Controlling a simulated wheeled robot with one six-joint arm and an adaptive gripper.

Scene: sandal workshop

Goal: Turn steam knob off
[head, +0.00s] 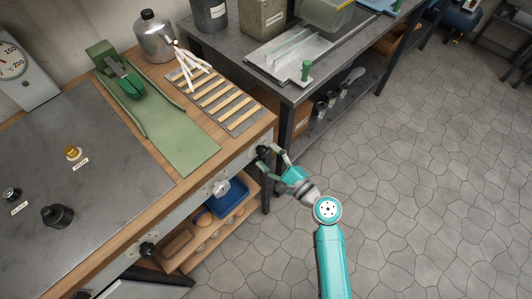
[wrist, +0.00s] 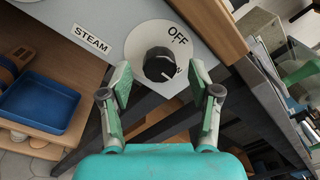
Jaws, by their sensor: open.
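The steam knob (wrist: 159,62) is black and round, on a white dial on the grey front panel, with a STEAM label (wrist: 91,39) to its left. OFF is printed at the dial's upper right. A partly hidden word ending in N is at the lower right, and the knob's white line points towards it. My gripper (wrist: 160,76) is open, its green-padded fingers on either side of the knob with gaps showing; I cannot tell whether the tips reach around it. In the head view, my gripper (head: 271,161) is at the bench front's right end, by the knob (head: 262,152).
Other knobs (head: 147,249) sit further left on the same panel. A blue tray (head: 226,197) lies on the shelf below. The wooden bench edge (wrist: 211,28) is just above the dial. A grey metal table (head: 222,43) stands behind. The floor to the right is clear.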

